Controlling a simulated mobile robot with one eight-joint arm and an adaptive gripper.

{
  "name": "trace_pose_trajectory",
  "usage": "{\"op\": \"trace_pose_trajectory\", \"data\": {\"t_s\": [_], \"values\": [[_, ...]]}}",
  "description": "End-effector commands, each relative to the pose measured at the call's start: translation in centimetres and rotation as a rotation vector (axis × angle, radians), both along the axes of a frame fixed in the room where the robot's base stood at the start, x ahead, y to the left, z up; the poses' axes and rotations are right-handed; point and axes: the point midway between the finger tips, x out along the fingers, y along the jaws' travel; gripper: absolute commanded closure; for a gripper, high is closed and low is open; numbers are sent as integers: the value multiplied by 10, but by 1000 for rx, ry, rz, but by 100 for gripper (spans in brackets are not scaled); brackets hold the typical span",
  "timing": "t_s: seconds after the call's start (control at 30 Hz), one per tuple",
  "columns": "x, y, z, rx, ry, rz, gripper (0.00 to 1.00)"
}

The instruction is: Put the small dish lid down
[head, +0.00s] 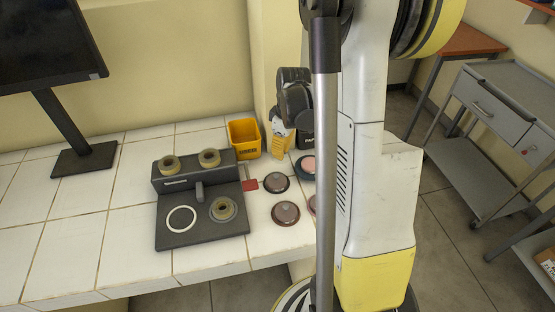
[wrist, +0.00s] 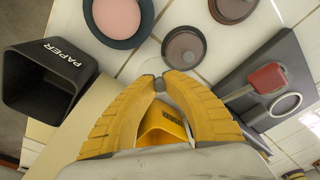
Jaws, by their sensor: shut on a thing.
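My gripper (wrist: 160,83) has its yellow fingers closed at the tips on a small grey knob, which I take to be that of the small dish lid (wrist: 157,68). The lid's disc is faint and pale, and its outline is hard to make out. In the head view my gripper (head: 282,146) is beside the yellow bin, partly hidden by my arm. An uncovered dark dish with a pink filling (wrist: 117,17) is at the upper left of the wrist view. A dark round dish with a knobbed cover (wrist: 184,48) is just beyond the fingertips.
Another covered dish (head: 285,213) sits nearer the table's front edge. A dark device (head: 175,225) with tan rings and a red-handled piece (wrist: 267,78) stands beside the dishes. A yellow bin (head: 244,139) and black PAPER bin (wrist: 38,85) are close by.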

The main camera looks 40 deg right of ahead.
Motion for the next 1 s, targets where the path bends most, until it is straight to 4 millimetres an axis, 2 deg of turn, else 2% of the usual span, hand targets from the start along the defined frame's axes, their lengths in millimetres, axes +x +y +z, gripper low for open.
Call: {"op": "trace_pose_trajectory", "data": {"t_s": [0.1,0.2,0.3,0.47,0.73,1.0], "values": [[25,-12,-2,0,0,0,100],[37,-18,-6,0,0,0,100],[35,-17,-18,0,0,0,100],[35,-17,-27,0,0,-1,100],[36,-17,-71,0,0,-1,100],[38,-18,-70,0,0,-1,100]]}}
